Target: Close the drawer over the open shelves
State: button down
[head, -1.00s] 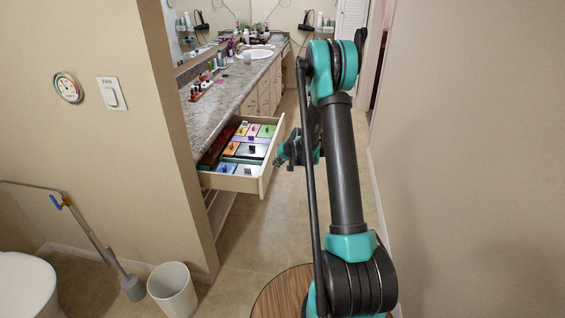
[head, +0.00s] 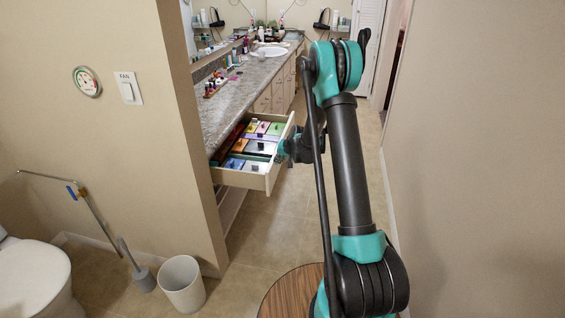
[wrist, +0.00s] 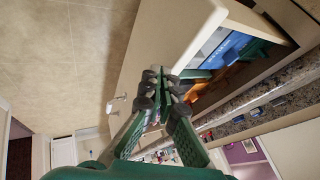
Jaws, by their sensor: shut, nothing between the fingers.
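The drawer (head: 240,179) stands pulled out from under the counter, over the open shelves (head: 232,205). Its pale front panel shows at close range in the wrist view (wrist: 165,40). Colourful boxes (head: 256,147) lie inside it. My gripper (head: 283,149) is at the outer side of the drawer front, partly hidden by my arm in the head view. In the wrist view my fingers (wrist: 163,86) are closed together and empty, with their tips at the panel's edge. I cannot tell whether they touch it.
The grey counter (head: 228,103) carries bottles and small items. A wall corner (head: 195,150) stands left of the drawer. A white bin (head: 182,284) and a toilet (head: 35,280) are at lower left. A round wooden top (head: 292,292) is in front. Floor (head: 295,215) is clear along the right wall.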

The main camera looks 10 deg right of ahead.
jog(key=w+a, duration=0.2)
jog(key=a, duration=0.6)
jog(key=w+a, duration=0.3)
jog(key=a, duration=0.5)
jog(key=w+a, duration=0.2)
jog(key=a, duration=0.6)
jog(key=shift+w, duration=0.35)
jog(key=shift+d, duration=0.15)
